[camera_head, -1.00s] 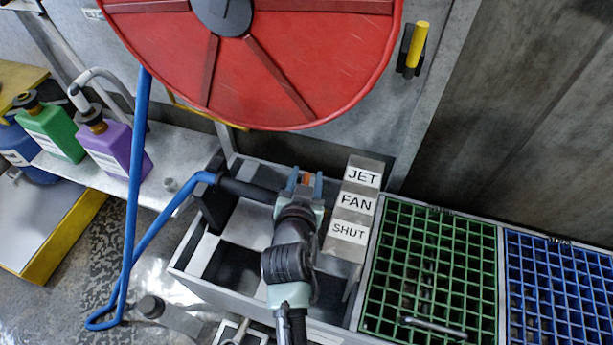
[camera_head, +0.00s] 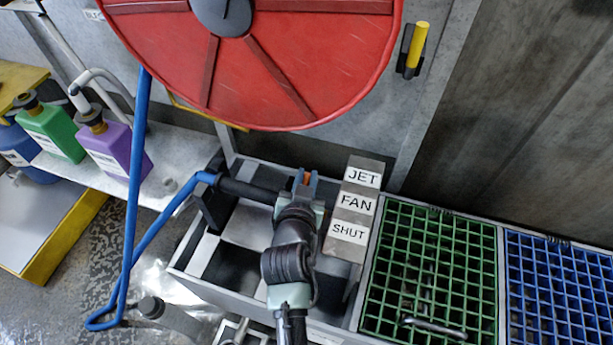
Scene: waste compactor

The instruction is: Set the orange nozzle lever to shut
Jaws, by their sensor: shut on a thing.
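The orange nozzle lever (camera_head: 302,178) shows as a small orange piece between the fingers of my gripper (camera_head: 305,180). My gripper is shut on the lever, and my wrist hides most of it. The nozzle's black barrel (camera_head: 250,190) lies to the left, joined to the blue hose (camera_head: 160,240). To the right stands a grey label plate with JET (camera_head: 362,177) at the top, FAN (camera_head: 356,203) in the middle and SHUT (camera_head: 349,232) at the bottom. The lever is at about the height of the JET label in the picture.
The nozzle sits over a grey tray (camera_head: 190,275). A green grate (camera_head: 430,265) and a blue grate (camera_head: 555,285) lie to the right. A red hose reel (camera_head: 300,70) hangs above. Green (camera_head: 55,132) and purple (camera_head: 112,150) bottles stand on the left shelf.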

